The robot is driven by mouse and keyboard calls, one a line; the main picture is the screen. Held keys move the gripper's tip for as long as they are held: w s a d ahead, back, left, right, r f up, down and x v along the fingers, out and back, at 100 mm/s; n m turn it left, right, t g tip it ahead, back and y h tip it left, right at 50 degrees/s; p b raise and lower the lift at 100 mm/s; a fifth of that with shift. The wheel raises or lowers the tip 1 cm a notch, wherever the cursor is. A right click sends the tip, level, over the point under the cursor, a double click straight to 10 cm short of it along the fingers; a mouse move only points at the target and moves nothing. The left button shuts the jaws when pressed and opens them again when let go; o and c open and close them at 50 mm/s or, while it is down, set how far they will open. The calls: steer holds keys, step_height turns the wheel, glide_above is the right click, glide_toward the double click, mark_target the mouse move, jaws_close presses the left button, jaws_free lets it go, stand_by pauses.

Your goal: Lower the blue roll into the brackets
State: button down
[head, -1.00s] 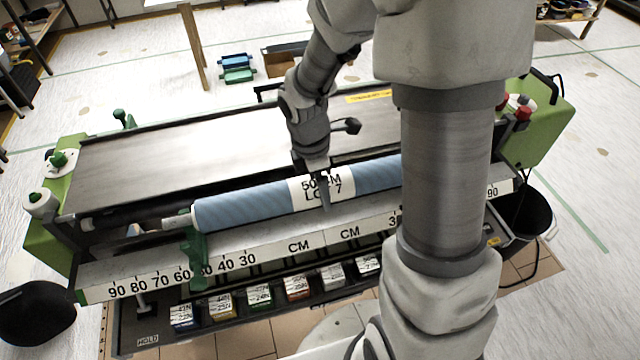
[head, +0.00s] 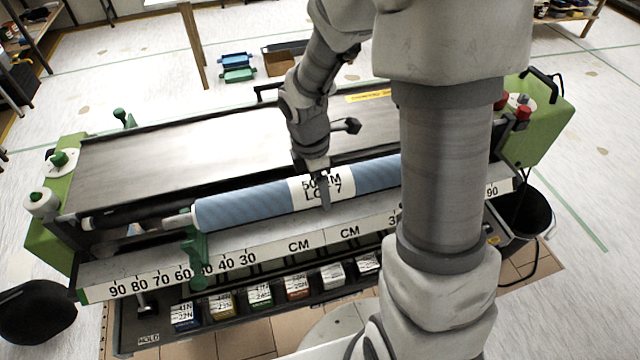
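The blue roll (head: 245,207) lies lengthwise along the front of the pasting machine, behind the ruler bar, with a white label around its middle. A pale core end sticks out at its left, close to the machine's left side. My gripper (head: 323,190) comes down over the label, with one finger showing in front of the roll. The other finger is hidden, but the gripper appears closed around the roll. My arm hides the roll's right end. The brackets cannot be made out clearly, so I cannot tell whether the core rests in them.
A white ruler bar (head: 270,251) with numbers runs along the front, with a green clamp (head: 196,257) on it. Several labelled boxes (head: 260,295) sit in a tray below. Black buckets stand left (head: 38,312) and right (head: 527,215). The machine's flat top (head: 200,165) is clear.

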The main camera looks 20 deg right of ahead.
steer(key=shift+f+b, duration=2.05)
steer(key=shift+f, duration=0.95)
stand_by(0.7)
steer(key=shift+c, duration=0.5)
jaws_free()
steer(key=shift+o, duration=0.5)
steer(key=r+p, duration=0.1)
steer(key=r, duration=0.4)
steer(key=a+r+p, duration=0.1)
steer(key=r, duration=0.5)
steer(key=a+r+p, duration=0.1)
steer(key=r, duration=0.5)
steer(key=shift+r, duration=0.2)
steer(key=s+d+r+m+t, duration=0.1)
steer(key=s+r+m+t, duration=0.1)
steer(key=s+r+m, duration=0.3)
steer(key=s+d+r+m+t+y, duration=0.1)
steer(key=s+r+m+t, duration=0.2)
steer(key=s+m, duration=0.6)
steer(key=r+m, duration=0.1)
steer(key=m, duration=0.3)
steer(key=shift+r+t, duration=0.3)
steer(key=shift+r, duration=0.05)
